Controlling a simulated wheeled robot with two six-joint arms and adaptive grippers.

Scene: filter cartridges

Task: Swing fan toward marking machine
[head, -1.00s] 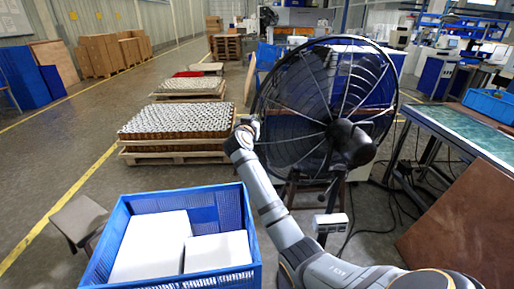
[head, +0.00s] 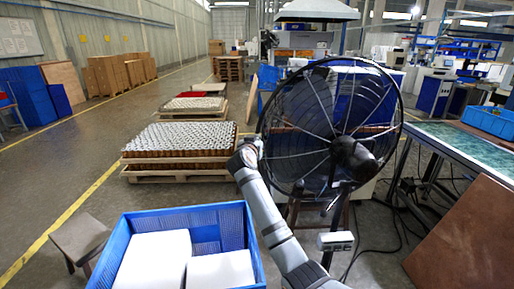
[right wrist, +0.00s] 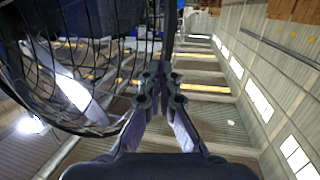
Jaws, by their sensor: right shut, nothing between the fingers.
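The black pedestal fan (head: 352,150) stands right of centre in the head view, its round wire cage upright. My right gripper (head: 247,152) is at the left edge of the cage. In the right wrist view the same gripper (right wrist: 160,82) has its fingertips together and empty. The fan cage (right wrist: 85,60) fills the left of that view, its rim close beside the fingertips; I cannot tell whether they touch. A blue-and-white machine (head: 436,92) stands at the back right; I cannot tell whether it is the marking machine. My left gripper is out of view.
A blue crate (head: 255,225) with white boxes is at the front. Pallets of cartridges (head: 180,140) stand to the left. A green-topped table (head: 465,142) and a brown board (head: 465,240) are on the right. Cables (head: 395,225) lie on the floor by the fan.

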